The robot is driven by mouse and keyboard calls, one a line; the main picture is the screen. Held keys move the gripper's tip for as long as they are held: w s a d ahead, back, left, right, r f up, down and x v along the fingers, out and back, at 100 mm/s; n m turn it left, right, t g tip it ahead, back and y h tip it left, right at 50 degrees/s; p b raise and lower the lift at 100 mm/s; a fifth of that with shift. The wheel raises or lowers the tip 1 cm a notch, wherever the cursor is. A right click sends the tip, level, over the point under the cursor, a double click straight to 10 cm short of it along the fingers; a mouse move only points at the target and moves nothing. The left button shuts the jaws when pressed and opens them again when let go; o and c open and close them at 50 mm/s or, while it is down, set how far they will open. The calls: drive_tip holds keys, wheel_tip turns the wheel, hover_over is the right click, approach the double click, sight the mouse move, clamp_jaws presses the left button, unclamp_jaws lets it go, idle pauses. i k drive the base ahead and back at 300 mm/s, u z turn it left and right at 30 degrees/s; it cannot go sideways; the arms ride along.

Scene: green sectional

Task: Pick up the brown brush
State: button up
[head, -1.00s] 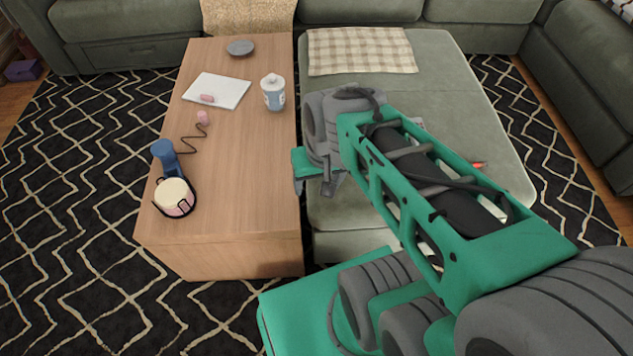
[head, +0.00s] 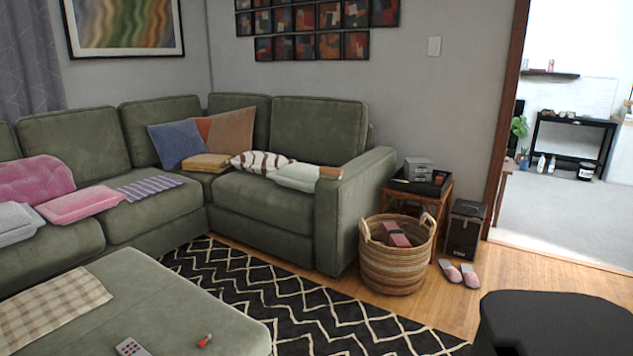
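I cannot make out a brown brush for certain. My gripper is not in view.
A green ottoman (head: 185,312) with a remote (head: 132,347) and a small red object (head: 204,340) stands at lower left. A wicker basket (head: 397,268), a side table (head: 420,200), a dark box (head: 465,230) and slippers (head: 460,274) are right of the sofa. Patterned rug lies between.

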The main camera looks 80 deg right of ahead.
sight(327, 172)
drive_tip(key=u, duration=1.75)
drive_tip(key=i, duration=0.55)
drive_tip(key=z, duration=4.5)
drive_tip(key=i, duration=0.45)
drive_tip(key=z, duration=0.25)
